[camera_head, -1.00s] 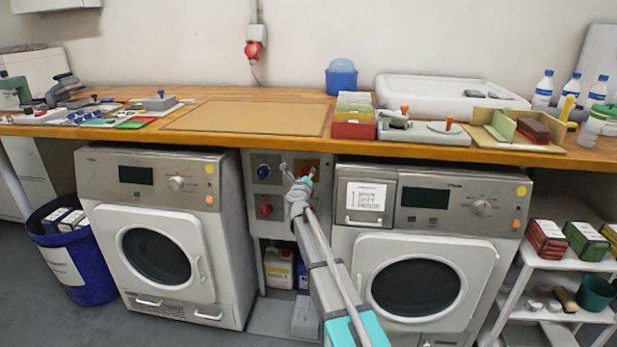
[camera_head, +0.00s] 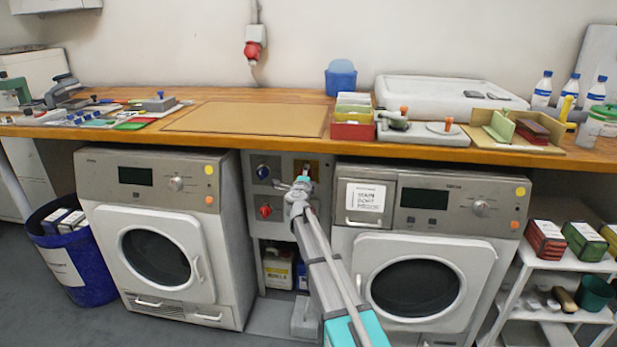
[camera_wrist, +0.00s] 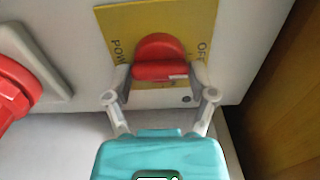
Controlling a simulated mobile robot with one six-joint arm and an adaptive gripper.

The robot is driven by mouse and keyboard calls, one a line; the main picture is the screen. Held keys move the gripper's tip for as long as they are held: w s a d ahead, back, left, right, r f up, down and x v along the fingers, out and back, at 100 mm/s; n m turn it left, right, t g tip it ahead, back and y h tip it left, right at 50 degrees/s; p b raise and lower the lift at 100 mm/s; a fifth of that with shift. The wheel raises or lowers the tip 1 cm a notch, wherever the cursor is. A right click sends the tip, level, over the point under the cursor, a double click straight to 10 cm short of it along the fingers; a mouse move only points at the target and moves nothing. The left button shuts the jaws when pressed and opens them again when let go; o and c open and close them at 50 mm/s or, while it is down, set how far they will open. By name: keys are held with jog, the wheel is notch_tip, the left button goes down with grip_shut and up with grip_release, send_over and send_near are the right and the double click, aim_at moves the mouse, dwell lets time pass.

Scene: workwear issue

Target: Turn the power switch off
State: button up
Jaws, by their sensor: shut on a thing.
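The power switch (camera_wrist: 158,58) is a round red knob on a yellow plate (camera_wrist: 115,20) with dark lettering, partly covered; "POW" and "O" can be read in the wrist view. My gripper (camera_wrist: 160,78) is shut on the knob, one finger on each side. In the head view my gripper (camera_head: 301,183) is at the grey panel (camera_head: 278,205) between the two machines. There it hides most of the switch, and the yellow plate (camera_head: 313,167) shows just above it.
A blue knob (camera_head: 263,172) and a red knob (camera_head: 265,211) sit on the panel left of my gripper. Washing machines stand on the left (camera_head: 155,240) and right (camera_head: 425,250). The wooden worktop (camera_head: 340,142) overhangs the panel.

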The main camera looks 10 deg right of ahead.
jog(key=shift+s+d+n, duration=0.1)
jog(key=shift+d+n, duration=0.05)
jog(key=shift+n, duration=0.15)
jog(key=o, duration=1.1)
jog(key=shift+c, duration=0.2)
jog(key=v, duration=1.2)
jog(key=shift+r, duration=0.1)
